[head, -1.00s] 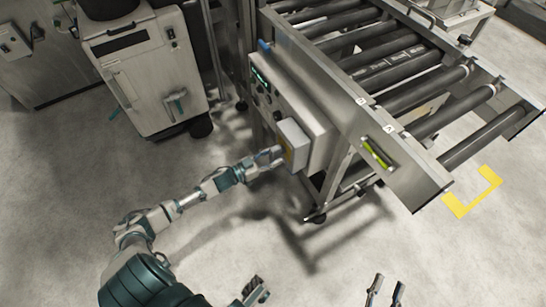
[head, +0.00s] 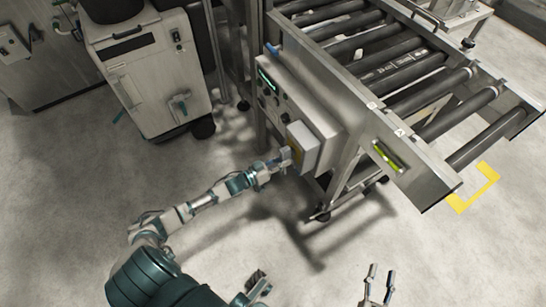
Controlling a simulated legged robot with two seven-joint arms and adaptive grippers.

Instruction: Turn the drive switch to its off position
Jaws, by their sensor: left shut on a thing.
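The drive switch sits on a grey box with a yellow plate (head: 303,152), at the lower end of the control panel on the conveyor's side. My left gripper (head: 286,160) reaches in from the left and is shut at the face of this box, on what appears to be the switch handle. The fingers hide the handle, so I cannot tell which position it points to. My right gripper (head: 380,273) is at the bottom edge, right of the middle, with its two fingers apart, empty and away from the panel.
The control panel (head: 272,98) has a small green display and several dark knobs. The roller conveyor (head: 400,80) fills the upper right, with a yellow-green level-like strip (head: 386,156) on its end. A grey cabinet (head: 145,75) stands at the upper left. The floor between is clear.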

